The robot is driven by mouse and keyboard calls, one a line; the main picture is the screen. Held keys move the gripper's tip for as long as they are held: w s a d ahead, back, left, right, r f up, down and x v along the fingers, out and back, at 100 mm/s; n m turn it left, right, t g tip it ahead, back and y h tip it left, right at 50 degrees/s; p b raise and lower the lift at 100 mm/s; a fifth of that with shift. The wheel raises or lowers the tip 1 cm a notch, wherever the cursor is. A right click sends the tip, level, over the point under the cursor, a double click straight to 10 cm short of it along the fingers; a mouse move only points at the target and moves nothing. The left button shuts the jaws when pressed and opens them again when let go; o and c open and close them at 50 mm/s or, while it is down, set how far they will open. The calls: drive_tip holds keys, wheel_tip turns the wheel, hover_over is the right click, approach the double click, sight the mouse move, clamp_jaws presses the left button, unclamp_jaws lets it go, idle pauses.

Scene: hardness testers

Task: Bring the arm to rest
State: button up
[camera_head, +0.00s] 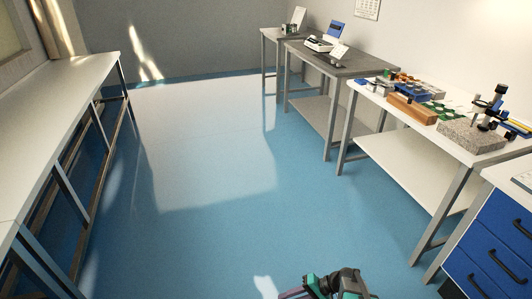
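My arm shows only in part at the bottom edge of the head view, right of centre, as dark and teal links. It is low over the blue floor and apart from the tables. The fingertips of my gripper cannot be made out, so I cannot tell whether it holds anything.
A long white bench (62,95) runs along the left. On the right are a white table (420,160) with a granite block (470,137) and a wooden block (411,109), a grey table (345,68) and a blue drawer cabinet (495,245). The floor (190,235) between is clear.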

drive_tip(key=s+a+r+n+g+h+p, duration=0.1)
drive_tip(key=s+g+h+p, duration=0.1)
drive_tip(key=s, duration=0.6)
drive_tip(key=s+a+r+n+g+h+p, duration=0.1)
drive_tip(key=s+a+n+g+h+p, duration=0.15)
drive_tip(key=s, duration=0.45)
drive_tip(key=s+d+h, duration=0.6)
drive_tip(key=d, duration=0.5)
drive_tip(key=shift+d+f+m+g, duration=0.25)
drive_tip(key=shift+d+m+g, duration=0.1)
drive_tip(key=shift+h, duration=0.25)
